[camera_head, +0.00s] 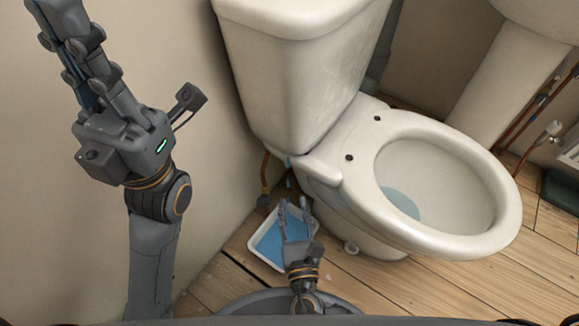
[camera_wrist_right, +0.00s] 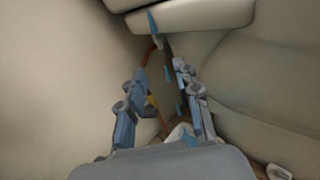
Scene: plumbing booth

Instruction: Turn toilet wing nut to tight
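The white toilet tank (camera_head: 290,70) stands at the back of the bowl, and its underside (camera_wrist_right: 195,20) shows at the top of the right wrist view. I cannot make out the wing nut clearly in either view. Blue water drops (camera_wrist_right: 168,76) hang in the air below the tank. My right gripper (camera_head: 293,207) is low, beside the bowl's base and below the tank. In the wrist view its fingers (camera_wrist_right: 160,72) are apart with nothing held between them. My left gripper (camera_head: 62,12) is raised at the upper left near the wall, its fingers pointing up.
A white tray (camera_head: 256,247) with blue water lies on the wooden floor (camera_head: 205,290) under my right gripper. A copper-coloured hose (camera_head: 265,170) runs between wall and toilet. The toilet bowl (camera_head: 440,235) blocks the right side. A sink pedestal (camera_head: 480,95) stands behind.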

